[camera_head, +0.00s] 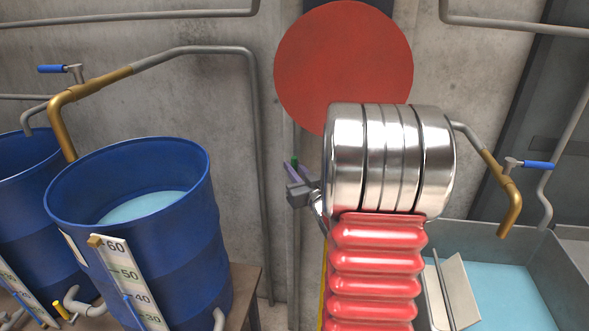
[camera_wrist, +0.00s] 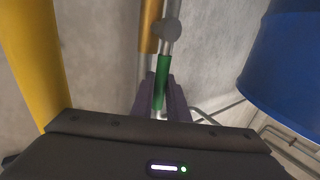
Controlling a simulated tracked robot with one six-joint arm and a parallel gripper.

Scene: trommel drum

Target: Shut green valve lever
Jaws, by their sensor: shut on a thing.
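The green valve lever (camera_wrist: 163,80) shows in the wrist view, upright in the picture, below a grey valve stem (camera_wrist: 166,30) beside a brass pipe (camera_wrist: 149,25). My gripper (camera_wrist: 162,98) has its purple fingers closed around the lever's lower part. In the head view my gripper (camera_head: 292,170) shows small at the left of my silver arm joint, with a bit of the green lever (camera_head: 295,160) at its fingertips. Most of the lever and its valve are hidden there behind my arm.
Blue barrels (camera_head: 140,240) with water stand at the left, under a brass spout with a blue lever (camera_head: 52,69). A red disc (camera_head: 335,60) is behind my arm. At the right another blue lever (camera_head: 537,165) sits above a grey water tank (camera_head: 500,290). A yellow post (camera_wrist: 35,70) stands left in the wrist view.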

